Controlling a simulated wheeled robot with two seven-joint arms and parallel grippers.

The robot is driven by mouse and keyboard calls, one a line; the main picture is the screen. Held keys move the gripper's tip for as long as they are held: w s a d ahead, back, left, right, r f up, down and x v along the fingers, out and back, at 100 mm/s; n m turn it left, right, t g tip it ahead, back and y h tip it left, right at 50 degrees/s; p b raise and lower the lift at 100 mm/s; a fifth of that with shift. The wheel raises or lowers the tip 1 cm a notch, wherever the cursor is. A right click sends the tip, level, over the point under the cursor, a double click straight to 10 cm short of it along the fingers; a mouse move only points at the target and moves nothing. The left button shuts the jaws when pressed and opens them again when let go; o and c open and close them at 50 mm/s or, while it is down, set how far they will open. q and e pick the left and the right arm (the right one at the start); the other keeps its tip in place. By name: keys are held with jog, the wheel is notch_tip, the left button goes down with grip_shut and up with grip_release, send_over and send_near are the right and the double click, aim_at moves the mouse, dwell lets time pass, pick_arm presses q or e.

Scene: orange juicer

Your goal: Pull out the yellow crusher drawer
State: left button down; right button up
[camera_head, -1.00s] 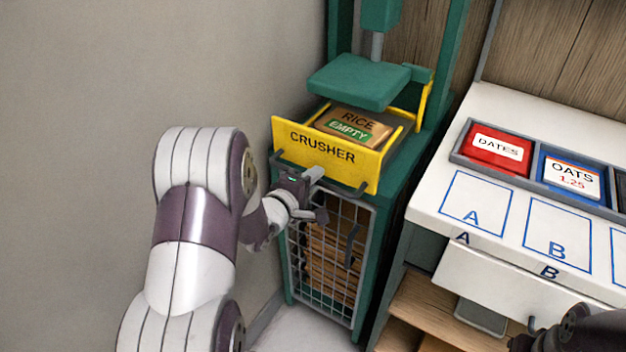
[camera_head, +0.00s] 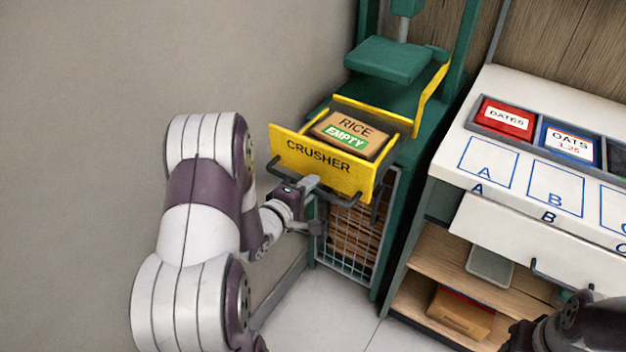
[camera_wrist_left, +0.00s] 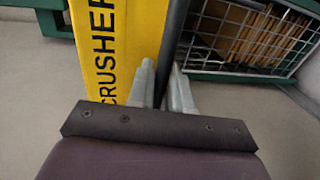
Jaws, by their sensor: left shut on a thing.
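The yellow crusher drawer (camera_head: 318,163) stands pulled out from the green press (camera_head: 388,62), clear of the press plate. A cardboard rice box (camera_head: 347,128) with a green "EMPTY" label lies in it. The drawer's dark bar handle (camera_head: 345,199) runs along the lower front; it also shows in the left wrist view (camera_wrist_left: 174,45). My left gripper (camera_head: 312,183) is shut on this handle; its fingertips (camera_wrist_left: 161,75) sit on both sides of the bar in the left wrist view. My right gripper (camera_head: 530,335) is partly in view at the bottom right; its fingers are unclear.
A wire-mesh bin (camera_head: 350,240) with cardboard is under the drawer. A white counter (camera_head: 450,165) with labelled boxes and marked squares stands at the right, above a shelf with a brown box (camera_head: 461,312). The wall is close at the left. Floor in front is open.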

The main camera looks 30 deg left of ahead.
pick_arm(q)
jog(key=shift+s, duration=0.25)
jog(key=c, duration=1.2)
grip_release()
jog(key=p+v, duration=0.1)
jog(key=v, duration=1.1)
jog(key=shift+s+a, duration=0.1)
jog(key=shift+s, duration=0.2)
